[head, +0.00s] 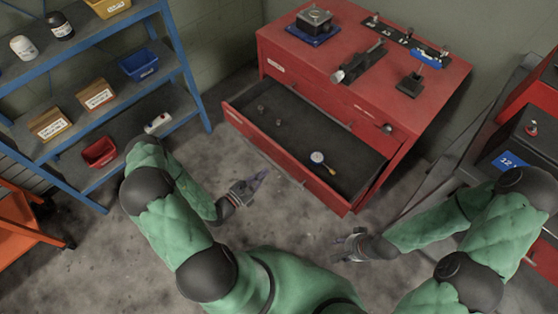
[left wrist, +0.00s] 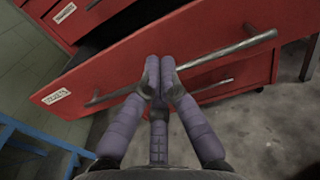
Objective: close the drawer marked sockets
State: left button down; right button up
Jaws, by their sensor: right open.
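The red cabinet (head: 345,85) has one drawer (head: 290,115) pulled out, with a dark interior holding a few small items. Its front carries a white label at the left end, too small to read surely; the drawer front (left wrist: 120,70) and label (left wrist: 56,97) also show in the left wrist view. A long bar handle (left wrist: 225,53) crosses that front. My left gripper (head: 262,177) is in front of the drawer face, fingers together and empty. In the left wrist view its fingertips (left wrist: 160,62) overlap the handle; contact is unclear. My right gripper (head: 346,247) is open and empty, below the drawer's right corner.
Inside the drawer lie a round white-faced gauge (head: 318,157) and small sockets (head: 262,107). Tools and blocks stand on the cabinet top. A blue shelf (head: 190,80) with bins is at left, and a dark bench with a battery (head: 530,135) at right. The grey floor between is clear.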

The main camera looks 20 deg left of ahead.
aim_at(284, 155)
pick_arm(q)
jog(key=b+x, duration=0.1)
jog(key=x, duration=0.7)
jog(key=shift+w+d+b, duration=0.1)
jog(key=shift+w+b, duration=0.2)
jog(key=shift+b, duration=0.1)
pick_arm(e)
notch_tip(284, 155, down, 2)
jog(key=shift+d, duration=0.1)
